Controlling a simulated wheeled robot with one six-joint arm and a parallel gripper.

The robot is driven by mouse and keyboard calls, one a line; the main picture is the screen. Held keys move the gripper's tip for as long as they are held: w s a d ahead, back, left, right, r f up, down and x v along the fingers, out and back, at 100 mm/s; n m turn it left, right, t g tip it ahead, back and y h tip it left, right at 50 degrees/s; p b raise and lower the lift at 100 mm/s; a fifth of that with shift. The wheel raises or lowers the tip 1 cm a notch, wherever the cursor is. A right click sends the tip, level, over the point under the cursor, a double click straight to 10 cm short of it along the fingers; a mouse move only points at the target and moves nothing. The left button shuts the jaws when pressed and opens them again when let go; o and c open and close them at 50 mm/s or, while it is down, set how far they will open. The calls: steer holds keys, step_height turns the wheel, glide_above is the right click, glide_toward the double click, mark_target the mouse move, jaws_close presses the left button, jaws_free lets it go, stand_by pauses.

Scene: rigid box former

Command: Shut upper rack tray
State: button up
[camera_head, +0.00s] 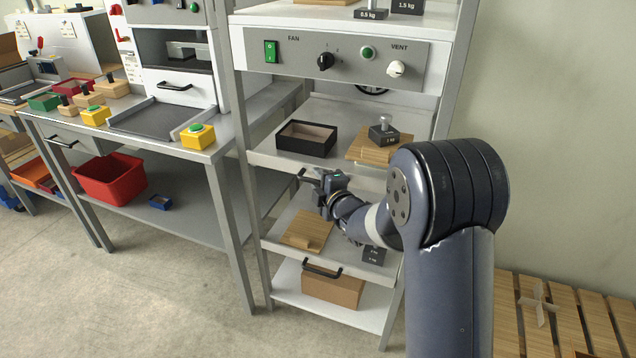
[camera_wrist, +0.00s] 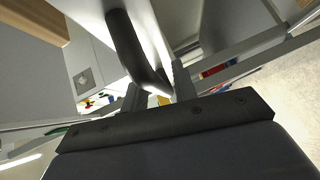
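The upper rack tray (camera_head: 268,161) is a light grey shelf tray on the metal rack in the head view. It carries a black open box and a wooden board with a weight. Its front has a dark bar handle (camera_head: 302,174), partly hidden by my gripper (camera_head: 314,180). In the wrist view the handle (camera_wrist: 128,42) is a dark curved bar, with its near part between the two fingertips of my gripper (camera_wrist: 157,88). The fingers look apart, with a gap beside the bar; contact is unclear. My arm hides the right part of the tray front.
A lower tray (camera_head: 347,262) with its own dark handle (camera_head: 322,272) holds a wooden piece and a dark weight. A control panel (camera_head: 335,55) is above. A workbench (camera_head: 215,150) stands left, and a wooden pallet (camera_head: 565,315) lies right. Open floor is in front.

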steer(key=shift+o, duration=0.5)
steer(key=shift+s, duration=0.1)
steer(key=v, duration=1)
steer(key=shift+s, duration=0.35)
steer(key=shift+d, duration=0.15)
steer(key=x, duration=1)
steer(key=shift+w+a, duration=0.25)
steer(key=shift+w, duration=0.1)
steer(key=shift+s+a+r+p, duration=0.1)
steer(key=shift+s+a+p, duration=0.25)
steer(key=shift+s, duration=0.45)
steer(key=shift+s+a, duration=0.15)
steer(key=shift+s, duration=0.3)
